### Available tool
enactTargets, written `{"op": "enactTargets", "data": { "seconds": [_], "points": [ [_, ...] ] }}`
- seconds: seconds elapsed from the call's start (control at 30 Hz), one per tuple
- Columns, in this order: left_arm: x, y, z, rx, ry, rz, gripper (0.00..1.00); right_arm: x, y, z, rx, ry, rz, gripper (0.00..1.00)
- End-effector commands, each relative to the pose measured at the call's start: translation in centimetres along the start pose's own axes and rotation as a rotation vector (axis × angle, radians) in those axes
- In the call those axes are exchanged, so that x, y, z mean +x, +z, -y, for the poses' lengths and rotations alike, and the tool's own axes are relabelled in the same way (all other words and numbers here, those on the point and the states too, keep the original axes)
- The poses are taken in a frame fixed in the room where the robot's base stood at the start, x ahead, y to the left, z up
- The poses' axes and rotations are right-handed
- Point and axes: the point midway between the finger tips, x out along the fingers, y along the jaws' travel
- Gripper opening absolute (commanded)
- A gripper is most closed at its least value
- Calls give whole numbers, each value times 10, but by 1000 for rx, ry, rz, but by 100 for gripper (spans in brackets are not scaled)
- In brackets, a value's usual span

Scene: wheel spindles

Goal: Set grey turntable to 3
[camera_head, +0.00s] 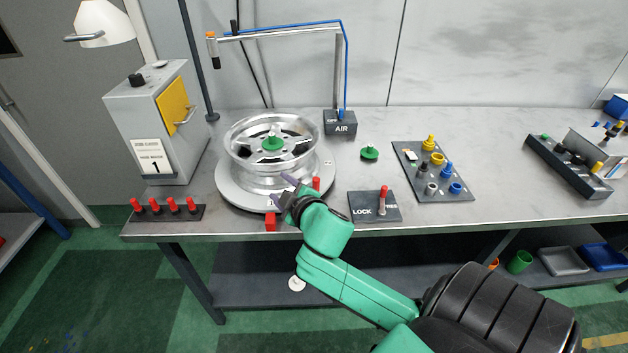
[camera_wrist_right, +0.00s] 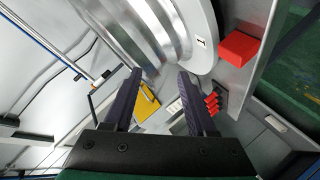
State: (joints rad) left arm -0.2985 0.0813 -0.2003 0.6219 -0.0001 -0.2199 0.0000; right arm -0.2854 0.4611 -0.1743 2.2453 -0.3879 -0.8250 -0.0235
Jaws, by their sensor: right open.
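The grey turntable (camera_head: 228,192) lies on the bench with a silver wheel (camera_head: 243,170) and a green knob (camera_head: 272,143) on top. A small white label on its rim (camera_wrist_right: 201,42) faces the red block (camera_wrist_right: 239,48) at the bench's front edge; it seems to read 1. The block also shows in the head view (camera_head: 270,222). A red peg (camera_head: 316,184) stands at the turntable's right front, partly beside my gripper. My right gripper (camera_head: 284,187) is open and empty at the turntable's front rim, its fingers pointing left; contact is unclear. My left gripper is out of view.
A strip of red knobs (camera_head: 160,214) lies left. A grey cabinet (camera_head: 150,120) stands behind left, and an AIR post (camera_head: 341,125) behind right. A tray of coloured parts (camera_head: 420,188) lies further right.

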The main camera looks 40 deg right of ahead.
Motion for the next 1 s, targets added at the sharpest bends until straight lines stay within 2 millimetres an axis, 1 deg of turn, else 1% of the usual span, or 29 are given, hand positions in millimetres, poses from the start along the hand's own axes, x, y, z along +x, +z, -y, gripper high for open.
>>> {"op": "enactTargets", "data": {
  "seconds": [0.03, 0.07, 0.1, 0.17, 0.2, 0.27, 0.3, 0.33, 0.37, 0.4, 0.43, 0.47, 0.5, 0.53, 0.57, 0.6, 0.67, 0.7, 0.77, 0.8, 0.83, 0.93, 1.0],
  "points": [
    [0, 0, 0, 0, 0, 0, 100, 4, -22, -15, -77, 48, -83, 57],
    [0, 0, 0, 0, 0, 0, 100, 5, -37, -24, -130, 79, -141, 57],
    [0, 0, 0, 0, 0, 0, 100, 6, -58, -34, -208, 120, -224, 57],
    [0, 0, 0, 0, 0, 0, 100, 3, -93, -47, -348, 180, -358, 57],
    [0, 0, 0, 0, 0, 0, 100, -1, -118, -53, -462, 218, -457, 57],
    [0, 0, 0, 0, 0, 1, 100, -11, -153, -54, -670, 263, -617, 57],
    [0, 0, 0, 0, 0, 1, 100, -19, -173, -49, -839, 280, -728, 57],
    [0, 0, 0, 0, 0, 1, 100, -24, -183, -43, -983, 281, -808, 57],
    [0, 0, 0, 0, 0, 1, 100, -27, -188, -34, -1134, 266, -881, 57],
    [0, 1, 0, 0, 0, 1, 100, -29, -184, -24, -1343, 223, -959, 57],
    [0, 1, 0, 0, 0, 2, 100, -28, -174, -18, -1499, 172, -1001, 57],
    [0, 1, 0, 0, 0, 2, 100, -25, -158, -16, -1651, 102, -1026, 57],
    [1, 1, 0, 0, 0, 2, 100, -20, -130, -20, -1844, -16, -1032, 57],
    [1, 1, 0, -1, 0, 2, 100, -17, -106, -29, -1972, -122, -1016, 57],
    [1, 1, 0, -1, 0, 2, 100, -15, -79, -42, -2080, -239, -985, 57],
    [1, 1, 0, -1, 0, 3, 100, -16, -45, -64, -2190, -395, -928, 57],
    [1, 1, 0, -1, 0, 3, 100, -23, -2, -98, -2286, -610, -830, 57],
    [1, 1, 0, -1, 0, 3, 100, -30, 20, -117, -2316, -723, -773, 57],
    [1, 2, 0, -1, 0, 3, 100, -39, 40, -135, -2329, -833, -719, 57],
    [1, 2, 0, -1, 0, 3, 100, -42, 47, -141, -2331, -873, -699, 57],
    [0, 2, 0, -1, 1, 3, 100, -43, 50, -143, -2331, -890, -692, 57],
    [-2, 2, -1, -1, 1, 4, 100, -38, 55, -137, -2329, -898, -694, 57],
    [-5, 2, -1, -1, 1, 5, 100, -30, 60, -127, -2328, -898, -699, 57]
  ]
}}
